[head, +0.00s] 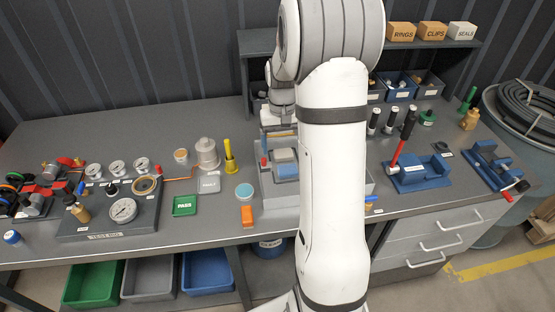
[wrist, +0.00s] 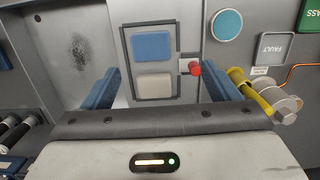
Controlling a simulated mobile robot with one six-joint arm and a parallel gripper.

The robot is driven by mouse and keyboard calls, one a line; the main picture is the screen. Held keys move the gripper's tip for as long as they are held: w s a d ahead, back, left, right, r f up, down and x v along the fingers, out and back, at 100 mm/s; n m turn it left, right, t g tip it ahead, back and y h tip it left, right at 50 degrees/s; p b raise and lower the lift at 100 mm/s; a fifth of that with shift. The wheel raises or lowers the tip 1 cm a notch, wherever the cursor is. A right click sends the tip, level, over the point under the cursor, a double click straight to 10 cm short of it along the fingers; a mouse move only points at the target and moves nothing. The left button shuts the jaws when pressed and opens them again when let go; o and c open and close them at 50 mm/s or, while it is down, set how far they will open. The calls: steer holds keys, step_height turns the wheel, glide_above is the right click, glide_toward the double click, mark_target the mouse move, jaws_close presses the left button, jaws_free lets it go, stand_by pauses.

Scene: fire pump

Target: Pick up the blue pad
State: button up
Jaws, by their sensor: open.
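The blue pad (wrist: 152,47) lies flat in a dark-edged frame on a grey fixture (head: 274,197). A beige pad (wrist: 154,87) lies beside it in the same frame. In the head view the blue pad (head: 287,171) shows nearer to me than the pale pad (head: 285,155). My gripper (wrist: 162,76) is open, with its two blue fingers apart on either side of the frame and nothing between them held. Its height above the pads is hard to judge. In the head view my arm hides part of the fixture.
A red knob (wrist: 195,68) sits right beside the frame, close to the right finger in the wrist view. A yellow tool (head: 230,156), a teal disc (head: 244,191), an orange block (head: 247,215) and a green PASS tray (head: 184,206) stand left of the fixture. A red-handled device (head: 418,174) stands right.

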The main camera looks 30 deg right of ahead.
mark_target(287, 168)
steer(key=shift+w+d+f, duration=0.25)
steer(key=shift+d+f, duration=0.1)
steer(key=shift+f, duration=0.35)
steer(key=shift+s+f+p, duration=0.15)
steer(key=shift+f+p, duration=0.15)
steer(key=shift+f, duration=0.6)
steer(key=f, duration=0.1)
steer(key=f+p, duration=0.1)
steer(key=f, duration=0.1)
steer(key=s+f, duration=0.1)
steer(key=shift+d+f+p, duration=0.2)
steer(key=shift+d+p, duration=0.1)
steer(key=shift+p, duration=0.1)
steer(key=shift+f, duration=0.5)
steer(key=c, duration=1.1)
